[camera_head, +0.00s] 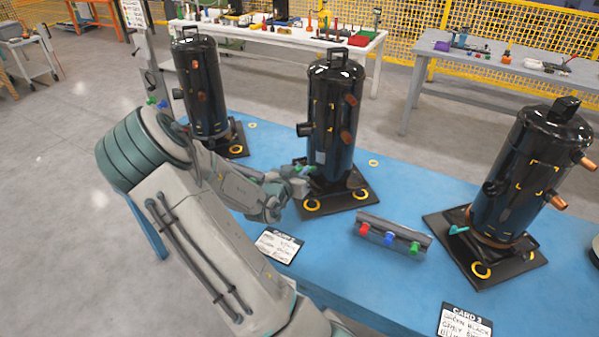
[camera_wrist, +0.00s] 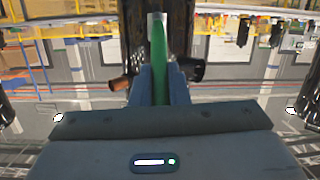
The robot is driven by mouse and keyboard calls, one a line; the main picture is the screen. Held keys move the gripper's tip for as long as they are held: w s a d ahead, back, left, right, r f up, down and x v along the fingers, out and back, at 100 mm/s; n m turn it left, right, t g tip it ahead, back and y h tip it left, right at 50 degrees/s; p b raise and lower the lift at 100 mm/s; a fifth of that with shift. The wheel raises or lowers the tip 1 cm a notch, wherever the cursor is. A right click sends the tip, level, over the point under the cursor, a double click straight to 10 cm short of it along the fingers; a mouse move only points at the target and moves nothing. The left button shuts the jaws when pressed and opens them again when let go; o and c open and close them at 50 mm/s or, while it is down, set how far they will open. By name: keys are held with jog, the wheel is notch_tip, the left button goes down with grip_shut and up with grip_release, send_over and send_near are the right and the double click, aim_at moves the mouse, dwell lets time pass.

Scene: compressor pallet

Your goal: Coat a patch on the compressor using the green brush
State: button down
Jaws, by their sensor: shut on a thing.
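My gripper (camera_head: 300,182) is shut on the green brush (camera_wrist: 158,50), whose handle stands up between the fingers in the wrist view. A pale grey block (camera_wrist: 157,17) shows at the brush's far end, against the dark compressor. In the head view the gripper is at the lower left side of the middle black compressor (camera_head: 338,110); a bit of green shows at its fingers. A small pale grey rectangle (camera_head: 320,156) shows low on this compressor; I cannot tell whether it is the brush head or a mark. Yellow corner marks sit higher up. Contact cannot be told.
Black compressors stand to the left (camera_head: 205,90) and right (camera_head: 515,180) on the blue pallet (camera_head: 385,180). A grey rack (camera_head: 370,220) with red, blue and green pieces lies in front. Copper and black stubs jut from the compressors. Cards (camera_head: 465,322) lie on the near edge.

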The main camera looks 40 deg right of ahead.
jog(key=shift+w+d, duration=0.25)
jog(key=shift+d, duration=0.4)
jog(key=shift+r+p, duration=2)
jog(key=shift+r, duration=1.3)
jog(key=shift+f+b, duration=3.35)
jog(key=shift+f, duration=0.05)
jog(key=shift+r, duration=0.1)
jog(key=shift+f+p+v, duration=0.15)
jog(key=shift+p+v, duration=0.1)
jog(key=shift+v, duration=0.55)
jog(key=shift+f+p+v, duration=0.15)
jog(key=shift+p+v, duration=0.05)
jog(key=shift+v, duration=0.55)
jog(key=shift+f+v, duration=0.15)
jog(key=shift+v, duration=0.6)
jog(key=shift+f+v, duration=0.15)
jog(key=shift+v, duration=0.55)
jog(key=shift+w+a+p, duration=0.1)
jog(key=shift+a+p, duration=0.15)
jog(key=shift+p, duration=0.05)
